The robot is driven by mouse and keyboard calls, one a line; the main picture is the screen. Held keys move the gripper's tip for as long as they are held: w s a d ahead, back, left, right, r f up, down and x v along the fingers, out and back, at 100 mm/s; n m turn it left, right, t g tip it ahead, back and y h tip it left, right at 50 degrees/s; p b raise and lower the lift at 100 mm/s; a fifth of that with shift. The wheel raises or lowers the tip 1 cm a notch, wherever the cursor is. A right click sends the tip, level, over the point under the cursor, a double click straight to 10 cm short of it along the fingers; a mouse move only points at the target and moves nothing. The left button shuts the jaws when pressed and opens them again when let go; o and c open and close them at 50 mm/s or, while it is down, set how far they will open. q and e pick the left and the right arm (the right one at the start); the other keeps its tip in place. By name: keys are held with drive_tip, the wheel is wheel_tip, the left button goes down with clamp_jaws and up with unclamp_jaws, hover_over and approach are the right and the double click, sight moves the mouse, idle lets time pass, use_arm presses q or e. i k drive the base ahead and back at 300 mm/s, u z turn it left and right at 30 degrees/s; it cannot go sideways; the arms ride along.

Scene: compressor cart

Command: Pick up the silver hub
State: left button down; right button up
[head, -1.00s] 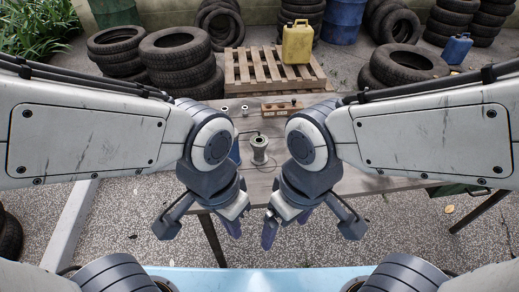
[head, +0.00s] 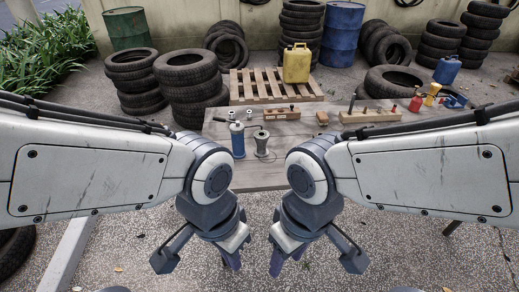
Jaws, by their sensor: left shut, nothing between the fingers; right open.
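The silver hub (head: 261,146), a metal spool-like piece with a flared base, stands upright on the grey tabletop (head: 262,178). It shows in the gap between my two forearms, just right of a similar blue piece (head: 237,142). My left gripper (head: 232,259) is shut and empty, pointing down in front of the table's near edge. My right gripper (head: 286,257) is open and empty beside it, also in front of the near edge. Both are well apart from the hub, on the near side of it.
Wooden blocks with holes (head: 280,114) (head: 370,116) sit further back on the table. A red bottle (head: 416,101) and yellow item (head: 432,92) stand at its far right. Behind are a pallet (head: 250,90), yellow canister (head: 297,63), drums and tyre stacks (head: 190,90).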

sight(261, 137)
drive_tip(key=u, duration=0.25)
drive_tip(key=i, duration=1.35)
drive_tip(key=z, duration=0.4)
